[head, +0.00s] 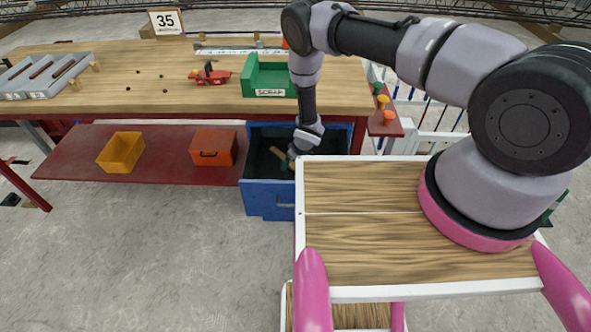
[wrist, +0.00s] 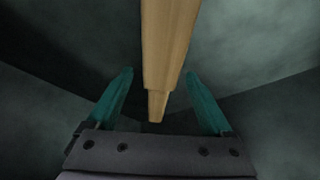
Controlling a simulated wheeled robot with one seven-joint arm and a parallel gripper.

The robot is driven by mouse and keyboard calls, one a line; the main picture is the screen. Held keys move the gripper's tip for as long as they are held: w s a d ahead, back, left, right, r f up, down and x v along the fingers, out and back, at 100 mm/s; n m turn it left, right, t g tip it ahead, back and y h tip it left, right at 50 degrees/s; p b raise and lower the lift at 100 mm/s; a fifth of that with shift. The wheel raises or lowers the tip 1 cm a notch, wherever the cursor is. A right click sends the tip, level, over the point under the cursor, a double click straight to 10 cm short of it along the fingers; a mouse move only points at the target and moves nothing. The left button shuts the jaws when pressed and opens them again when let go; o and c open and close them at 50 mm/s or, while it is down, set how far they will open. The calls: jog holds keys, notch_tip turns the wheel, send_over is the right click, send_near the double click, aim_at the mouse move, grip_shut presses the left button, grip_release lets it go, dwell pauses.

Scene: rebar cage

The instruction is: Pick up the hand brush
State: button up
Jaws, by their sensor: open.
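The hand brush shows as a light wooden piece (wrist: 168,45) in the wrist view, running from the top edge down to a narrower end between my fingers. In the head view its wooden part (head: 281,153) lies inside the blue bin (head: 268,203). No bristles can be made out. My gripper (wrist: 160,100) is open, with one teal finger on each side of the wood and a visible gap to both. In the head view my gripper (head: 293,156) is down inside the bin, partly hidden by my arm.
The bin's dark walls surround my gripper closely. A workbench (head: 150,60) stands behind, with a green scrap tray (head: 268,92) and a red tool (head: 210,74) on it. A red shelf (head: 75,150) holds a yellow bin (head: 121,152) and a red box (head: 213,147).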

jog(key=shift+f, duration=0.1)
jog(key=shift+c, duration=0.3)
grip_shut()
jog(key=shift+r, duration=0.35)
jog(key=s, duration=0.8)
jog(key=shift+a+r, duration=0.15)
jog(key=shift+r, duration=0.1)
notch_tip(320, 180, up, 14)
